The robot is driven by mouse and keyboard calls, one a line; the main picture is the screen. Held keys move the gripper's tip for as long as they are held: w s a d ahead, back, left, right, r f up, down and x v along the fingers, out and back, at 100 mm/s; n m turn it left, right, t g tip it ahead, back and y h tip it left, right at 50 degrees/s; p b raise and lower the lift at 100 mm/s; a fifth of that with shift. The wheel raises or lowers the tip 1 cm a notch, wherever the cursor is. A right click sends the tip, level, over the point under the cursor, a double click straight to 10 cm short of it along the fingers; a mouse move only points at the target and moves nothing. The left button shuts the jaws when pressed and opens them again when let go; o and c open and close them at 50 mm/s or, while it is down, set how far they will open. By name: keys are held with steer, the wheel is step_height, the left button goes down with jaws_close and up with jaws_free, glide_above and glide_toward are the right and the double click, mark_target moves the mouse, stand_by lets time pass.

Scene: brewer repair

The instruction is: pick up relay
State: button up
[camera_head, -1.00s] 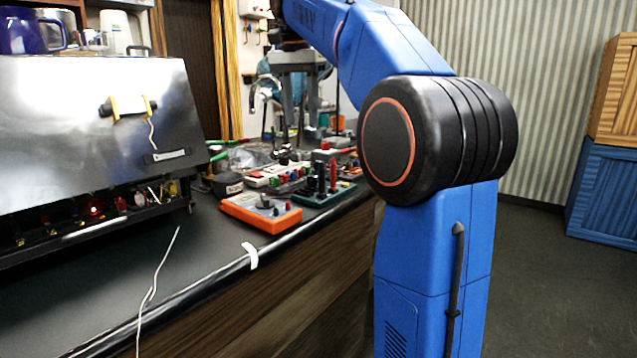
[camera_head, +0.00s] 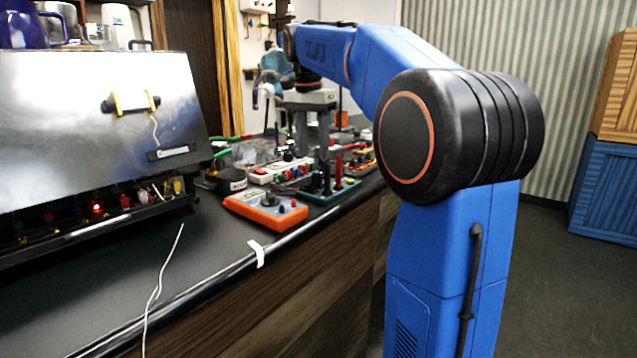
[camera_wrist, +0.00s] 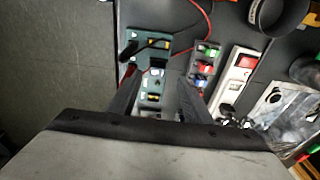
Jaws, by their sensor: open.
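In the wrist view my gripper (camera_wrist: 158,88) points down at the bench, its two dark fingers apart. Between them lies part of a teal board (camera_wrist: 133,66) with small dark and light blocks on it. A small block with a yellow patch (camera_wrist: 154,97) shows between the fingers; I cannot tell whether it is the relay. Nothing is visibly held. In the head view my gripper (camera_head: 312,152) hangs over the bench items, above and behind the teal board (camera_head: 345,187). No relay can be clearly made out there.
An orange meter box (camera_head: 265,212) stands near the bench's front edge. A white power strip (camera_wrist: 236,78) and a grey tray of coloured parts (camera_wrist: 205,66) lie right of the fingers. A large metal brewer (camera_head: 90,130) fills the left. A red wire (camera_wrist: 208,22) crosses nearby.

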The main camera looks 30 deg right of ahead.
mark_target(318, 172)
steer(key=shift+d+f, duration=0.25)
steer(key=shift+f, duration=0.75)
steer(key=shift+d+f, duration=0.2)
steer(key=shift+f, duration=0.8)
steer(key=shift+d+f, duration=0.25)
steer(key=shift+f, duration=0.75)
steer(key=shift+c, duration=0.3)
jaws_close()
steer(key=shift+r, duration=0.15)
step_height(318, 172, up, 10)
